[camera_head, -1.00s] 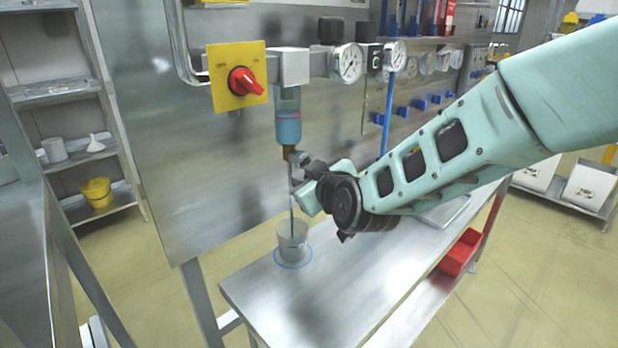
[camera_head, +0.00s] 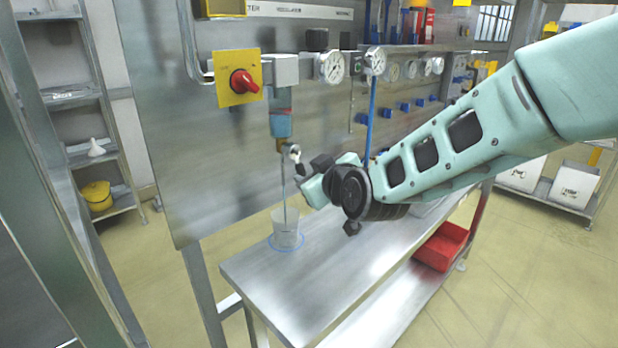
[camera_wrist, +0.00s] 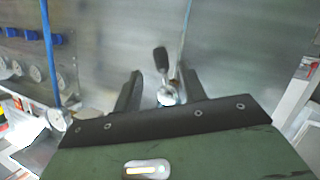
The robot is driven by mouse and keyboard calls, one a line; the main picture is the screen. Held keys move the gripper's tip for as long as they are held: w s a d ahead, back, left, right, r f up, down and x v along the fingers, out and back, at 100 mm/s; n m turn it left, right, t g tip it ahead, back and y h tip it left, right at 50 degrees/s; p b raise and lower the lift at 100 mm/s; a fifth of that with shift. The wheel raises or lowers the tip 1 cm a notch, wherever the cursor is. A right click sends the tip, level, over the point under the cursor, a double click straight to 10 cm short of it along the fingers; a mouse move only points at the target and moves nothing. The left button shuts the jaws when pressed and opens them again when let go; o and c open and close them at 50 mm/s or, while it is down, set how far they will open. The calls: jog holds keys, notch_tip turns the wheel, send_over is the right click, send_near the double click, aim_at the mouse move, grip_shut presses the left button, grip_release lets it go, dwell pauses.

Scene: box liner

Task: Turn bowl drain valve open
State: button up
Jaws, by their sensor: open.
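A clear bowl with blue liquid (camera_head: 281,124) hangs under the metal pipe block on the steel panel. Under its brass fitting is the silver drain valve (camera_head: 292,151), with a short black lever (camera_head: 299,165) pointing down. My gripper (camera_head: 311,174) is just to the right of the lever. In the wrist view, the black lever (camera_wrist: 161,62) and the silver valve body (camera_wrist: 168,97) show between the two dark fingers of my gripper (camera_wrist: 162,78), which are apart and hold nothing. A thin tube runs from the valve down into a clear beaker (camera_head: 286,232) on the bench.
A yellow plate with a red knob (camera_head: 242,80) is left of the bowl. Gauges (camera_head: 332,68) and a blue vertical pipe (camera_head: 371,118) are to the right. The steel bench (camera_head: 300,285) is mostly clear; a red bin (camera_head: 441,246) is below it.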

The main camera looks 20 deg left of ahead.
jog(key=shift+w, duration=0.1)
jog(key=c, duration=0.5)
jog(key=shift+w+d+m, duration=0.25)
jog(key=shift+m, duration=0.05)
grip_shut()
jog(key=w+d+m+g+y+b, duration=0.2)
jog(key=w+d+m+g+y, duration=0.3)
jog(key=d+m, duration=0.65)
jog(key=a+f+m+t+y+p, duration=0.1)
jog(key=a+p, duration=0.3)
jog(key=a, duration=0.8)
jog(key=shift+s+a+f+m, duration=0.15)
jog(key=shift+s+a+m, duration=0.15)
jog(key=shift+a+m, duration=0.1)
